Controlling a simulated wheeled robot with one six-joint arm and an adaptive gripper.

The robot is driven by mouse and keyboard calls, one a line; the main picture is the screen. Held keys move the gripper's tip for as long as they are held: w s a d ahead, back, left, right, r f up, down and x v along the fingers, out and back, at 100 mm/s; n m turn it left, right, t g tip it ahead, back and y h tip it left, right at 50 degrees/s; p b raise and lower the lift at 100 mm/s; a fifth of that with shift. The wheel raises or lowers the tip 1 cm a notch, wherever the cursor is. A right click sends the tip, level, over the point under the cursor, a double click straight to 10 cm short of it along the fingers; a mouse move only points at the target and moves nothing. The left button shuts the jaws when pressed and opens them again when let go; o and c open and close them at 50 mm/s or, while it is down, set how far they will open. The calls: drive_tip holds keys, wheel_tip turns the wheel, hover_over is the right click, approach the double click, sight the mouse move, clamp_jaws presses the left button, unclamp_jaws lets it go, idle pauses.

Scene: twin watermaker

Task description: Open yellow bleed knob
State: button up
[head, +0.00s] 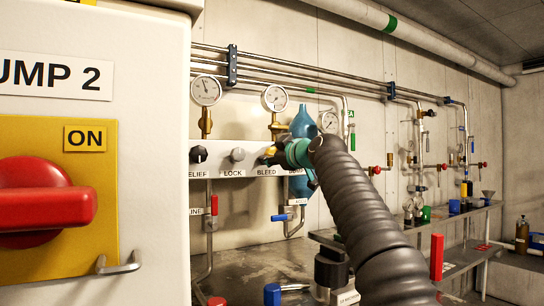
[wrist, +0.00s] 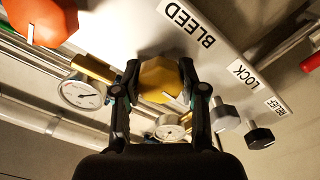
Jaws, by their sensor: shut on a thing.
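The yellow bleed knob (wrist: 160,80) sits on a pale panel beside the label BLEED in the wrist view. My gripper (wrist: 160,84) has its two dark fingers on opposite sides of the knob and is shut on it. In the head view the knob (head: 270,151) shows only as a small yellow patch. My gripper (head: 290,153) reaches it from the right and hides most of it. The BLEED label (head: 266,172) is just below. How far the knob is turned cannot be told.
To the left on the same panel are a grey LOCK knob (head: 237,155) and a black RELIEF knob (head: 198,154). Gauges (head: 206,90) and pipes run above. A cabinet with a large red PUMP 2 switch (head: 40,200) fills the left. A metal bench (head: 255,265) stands below.

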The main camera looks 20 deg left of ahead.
drive_tip(key=shift+r+n, duration=0.1)
drive_tip(key=shift+n, duration=0.5)
drive_tip(key=o, duration=1.1)
drive_tip(key=shift+o, duration=0.2)
drive_tip(key=shift+s, duration=0.1)
drive_tip(key=v, duration=1.2)
